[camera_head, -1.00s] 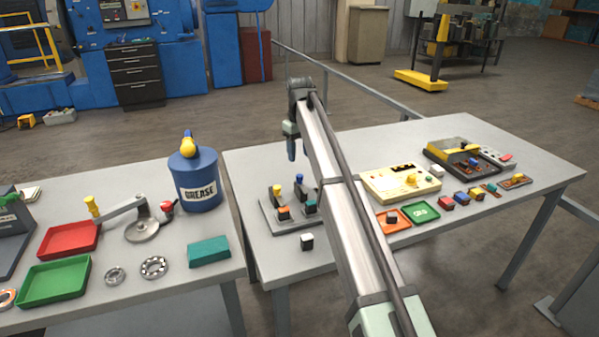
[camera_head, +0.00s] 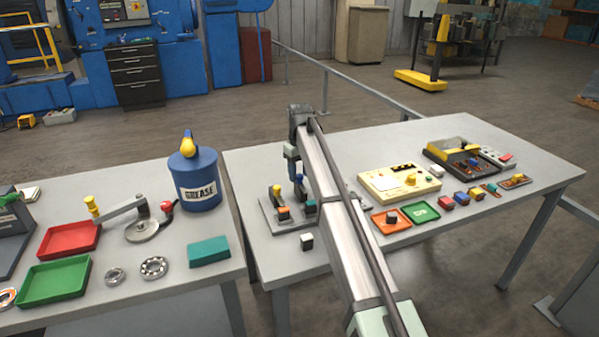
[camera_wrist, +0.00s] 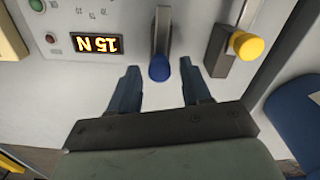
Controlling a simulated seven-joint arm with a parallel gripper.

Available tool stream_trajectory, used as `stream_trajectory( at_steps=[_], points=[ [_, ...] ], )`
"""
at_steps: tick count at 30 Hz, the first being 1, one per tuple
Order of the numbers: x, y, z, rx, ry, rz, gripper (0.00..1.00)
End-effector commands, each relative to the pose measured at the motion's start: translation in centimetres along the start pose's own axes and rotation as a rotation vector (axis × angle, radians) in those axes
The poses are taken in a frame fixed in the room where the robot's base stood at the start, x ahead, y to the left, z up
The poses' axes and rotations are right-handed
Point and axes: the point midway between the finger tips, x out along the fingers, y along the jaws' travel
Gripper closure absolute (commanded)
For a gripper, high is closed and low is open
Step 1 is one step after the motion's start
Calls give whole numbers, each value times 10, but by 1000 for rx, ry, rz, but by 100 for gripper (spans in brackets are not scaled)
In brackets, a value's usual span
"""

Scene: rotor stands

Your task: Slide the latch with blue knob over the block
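The latch with the blue knob is a grey bar on a grey stand (camera_head: 268,217); its knob (camera_head: 299,178) also shows in the wrist view (camera_wrist: 159,68). My gripper (camera_wrist: 159,66) is open, with one finger on each side of the blue knob and visible gaps to it. In the head view my gripper is down at the stand, and my arm hides part of it. A teal block (camera_head: 310,207) sits at the stand's front, in front of the blue-knob latch. The wrist view does not show this block.
A second latch with a yellow knob (camera_wrist: 248,46) stands beside the blue one, with an orange block (camera_head: 284,212) in front. A white-topped dark block (camera_head: 306,242) lies before the stand. A lit display (camera_wrist: 96,44) is near the latch. A grease can (camera_head: 194,182) stands left.

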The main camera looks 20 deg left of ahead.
Motion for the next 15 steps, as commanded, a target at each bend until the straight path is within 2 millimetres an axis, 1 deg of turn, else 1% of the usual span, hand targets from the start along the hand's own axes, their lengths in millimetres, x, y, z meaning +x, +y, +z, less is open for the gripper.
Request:
stream_trajectory(
  at_steps=[1,2,12,15],
  points=[
    [0,0,0,0,0,0,57],
    [0,0,0,0,0,0,60],
    [0,0,0,0,0,0,93],
    [0,0,0,0,0,0,100]
  ],
)
